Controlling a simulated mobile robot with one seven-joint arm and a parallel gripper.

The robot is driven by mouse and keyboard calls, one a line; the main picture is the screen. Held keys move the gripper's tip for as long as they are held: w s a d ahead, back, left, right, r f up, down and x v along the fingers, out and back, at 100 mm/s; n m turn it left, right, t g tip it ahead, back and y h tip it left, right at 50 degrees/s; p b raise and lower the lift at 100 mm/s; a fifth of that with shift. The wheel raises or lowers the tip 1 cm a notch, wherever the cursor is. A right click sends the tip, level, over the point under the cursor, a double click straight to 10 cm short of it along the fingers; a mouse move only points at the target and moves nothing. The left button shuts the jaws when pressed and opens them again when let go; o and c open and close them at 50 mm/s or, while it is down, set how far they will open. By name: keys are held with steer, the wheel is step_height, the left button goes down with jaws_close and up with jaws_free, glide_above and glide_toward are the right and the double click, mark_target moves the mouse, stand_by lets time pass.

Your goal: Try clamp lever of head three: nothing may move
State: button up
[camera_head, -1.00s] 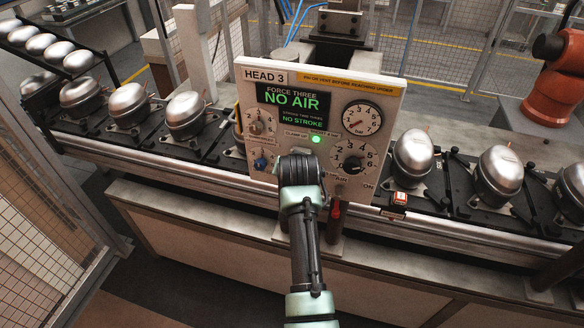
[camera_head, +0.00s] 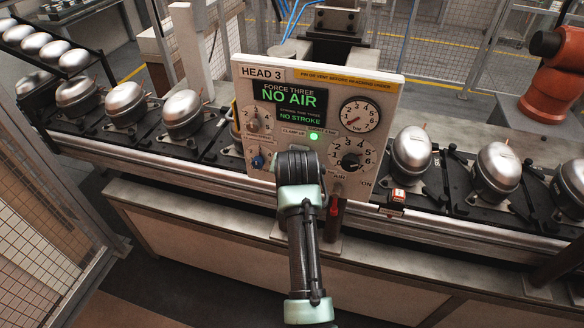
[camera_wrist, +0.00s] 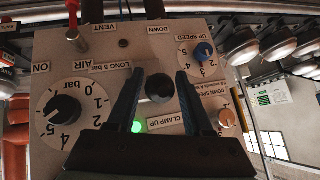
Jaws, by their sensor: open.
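The Head 3 panel (camera_head: 246,100) stands upright in front of the conveyor; its screen (camera_head: 291,102) reads "NO AIR" and "NO STROKE". The clamp lever shows in the wrist view as a round black knob (camera_wrist: 159,88) between the labels "DOWN" and "CLAMP UP". A green lamp (camera_wrist: 138,126) is lit beside "CLAMP UP"; it also shows in the head view (camera_head: 313,136). My gripper (camera_wrist: 158,76) is open, one finger on each side of the knob, with visible gaps. In the head view my wrist hides the lever and the fingers.
A large air dial (camera_wrist: 65,108) and a blue knob (camera_wrist: 204,50) flank the lever in the wrist view. A red-handled vent lever (camera_wrist: 73,20) sticks out near the panel's edge. Silver compressors (camera_head: 413,150) stand on black pallets along both sides. A pressure gauge (camera_head: 360,114) is at the panel's upper right.

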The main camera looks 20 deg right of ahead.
steer(key=b+v, duration=0.2)
steer(key=v, duration=0.8)
steer(key=shift+s+r+b, duration=0.25)
steer(key=shift+r+b, duration=0.05)
steer(key=shift+a, duration=0.1)
